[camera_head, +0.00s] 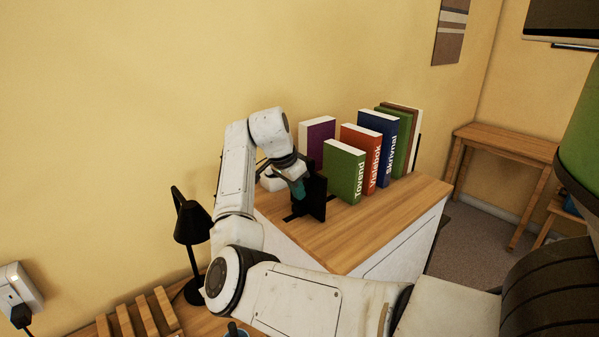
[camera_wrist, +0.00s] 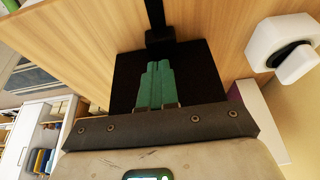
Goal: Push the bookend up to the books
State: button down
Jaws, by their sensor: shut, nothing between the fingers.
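The black bookend (camera_head: 316,197) stands upright on the wooden cabinet top, left of a row of books. Nearest it is a green book (camera_head: 343,172), then an orange book (camera_head: 361,157), a blue book (camera_head: 378,145) and others. A purple book (camera_head: 318,134) stands behind the green one. My gripper (camera_head: 298,189) is at the bookend's left face, the side away from the books. In the wrist view its teal fingers (camera_wrist: 156,80) are shut together in front of the bookend's black plate (camera_wrist: 203,78). Contact, and any gap between bookend and green book, cannot be told.
A white object (camera_head: 271,181) stands behind my gripper; it also shows in the wrist view (camera_wrist: 272,42). A black lamp (camera_head: 191,225) stands at left. The cabinet top (camera_head: 345,240) is clear in front of the books. A thin black upright (camera_head: 417,152) stands at the row's far end.

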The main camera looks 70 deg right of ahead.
aim_at(349, 157)
jog(key=shift+s+d+p, duration=0.4)
jog(key=shift+s+d, duration=0.7)
jog(key=shift+d, duration=0.65)
jog(key=shift+s+d+p, duration=0.35)
jog(key=shift+s+d, duration=0.7)
jog(key=shift+d, duration=0.65)
jog(key=shift+s+d+p, duration=0.4)
jog(key=shift+s+d, duration=0.7)
jog(key=shift+d, duration=0.65)
jog(key=shift+s+d+b, duration=0.25)
jog(key=shift+s+d, duration=0.7)
jog(key=shift+d, duration=0.65)
jog(key=shift+s+d+b, duration=0.3)
jog(key=shift+s+d, duration=0.7)
jog(key=shift+d, duration=0.55)
jog(key=shift+s+d+b, duration=0.25)
jog(key=shift+s+d, duration=0.7)
jog(key=shift+d, duration=0.65)
jog(key=shift+w+a+r+p, duration=0.45)
jog(key=shift+a+r+p, duration=0.2)
jog(key=shift+r+p, duration=0.3)
jog(key=shift+w+a+r+p, duration=0.4)
jog(key=shift+a+r+p, duration=0.3)
jog(key=shift+p, duration=0.45)
